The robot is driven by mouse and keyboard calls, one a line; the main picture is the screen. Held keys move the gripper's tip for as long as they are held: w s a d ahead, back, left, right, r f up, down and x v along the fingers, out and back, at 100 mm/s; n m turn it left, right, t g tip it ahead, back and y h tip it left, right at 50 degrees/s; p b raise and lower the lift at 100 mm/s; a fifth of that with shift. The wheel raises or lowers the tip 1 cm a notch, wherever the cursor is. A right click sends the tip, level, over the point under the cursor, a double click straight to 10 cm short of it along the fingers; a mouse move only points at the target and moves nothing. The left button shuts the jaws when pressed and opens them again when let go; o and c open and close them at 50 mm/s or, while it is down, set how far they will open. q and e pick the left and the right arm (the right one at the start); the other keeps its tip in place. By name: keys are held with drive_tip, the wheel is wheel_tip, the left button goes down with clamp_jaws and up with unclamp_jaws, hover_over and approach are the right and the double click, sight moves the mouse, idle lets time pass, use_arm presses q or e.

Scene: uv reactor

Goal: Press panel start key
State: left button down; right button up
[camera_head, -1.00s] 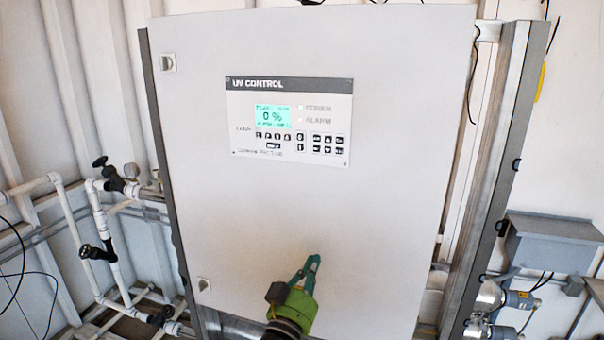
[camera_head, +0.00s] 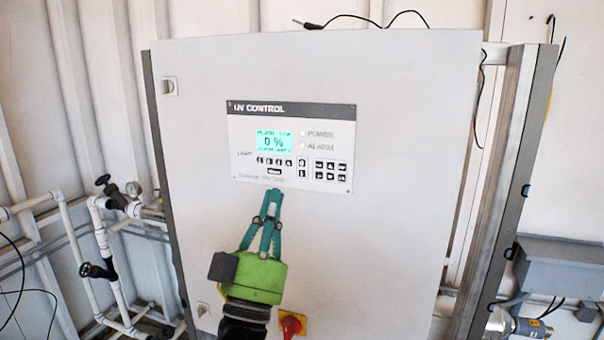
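The UV CONTROL panel (camera_head: 330,118) is set in the upper middle of a white cabinet door. Its lit turquoise display (camera_head: 274,141) reads 0 %. Small dark keys (camera_head: 331,171) sit below the display and at lower right; their labels are too small to read, so I cannot tell which one is start. My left gripper (camera_head: 273,191) has a green body and teal fingers pointing up. Its fingertips are together, with nothing seen between them. They appear just below the panel's lower edge; I cannot tell whether they touch the door. My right gripper is not in view.
A red rotary knob (camera_head: 292,324) on a yellow plate sits low on the door, just right of my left arm. White pipes (camera_head: 98,232) with black valves stand at left. A grey box (camera_head: 562,266) is at right. The door around the panel is clear.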

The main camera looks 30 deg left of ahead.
use_arm(q)
drive_tip(key=b, duration=0.2)
approach(300, 164)
drive_tip(key=shift+s+r+x, duration=0.1)
drive_tip(key=shift+x, duration=0.8)
drive_tip(key=shift+s+r+x, duration=0.1)
drive_tip(key=shift+s+x, duration=0.05)
drive_tip(key=shift+x, duration=0.75)
drive_tip(key=shift+s+r+x, duration=0.1)
drive_tip(key=shift+r+x, duration=0.05)
drive_tip(key=shift+x, duration=0.7)
drive_tip(key=shift+w, duration=0.1)
drive_tip(key=shift+w, duration=0.3)
drive_tip(key=shift+w+a, duration=0.1)
drive_tip(key=shift+w, duration=0.1)
drive_tip(key=shift+s, duration=0.7)
drive_tip(key=shift+s+p, duration=0.1)
drive_tip(key=shift+p, duration=0.2)
